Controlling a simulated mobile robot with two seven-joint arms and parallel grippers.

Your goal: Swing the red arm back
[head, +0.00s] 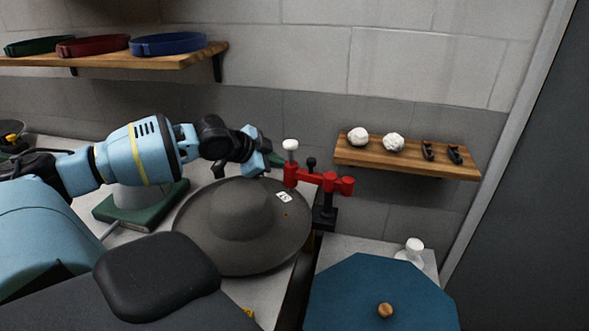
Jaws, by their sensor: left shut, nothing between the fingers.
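The red arm (318,180) is a short red bar on a black post (324,217) at the table's right part. My left gripper (275,160) comes in from the left above the hat's far brim. Its fingertips are shut and empty, close to the red arm's left end; I cannot tell whether they touch it. My right gripper is not in view.
A green book-like block (112,209) lies left of the hat. A blue octagonal lid (350,290) with a wooden knob stands at front right. A wall shelf (405,162) with white balls hangs behind; another shelf (120,58) holds hat bands.

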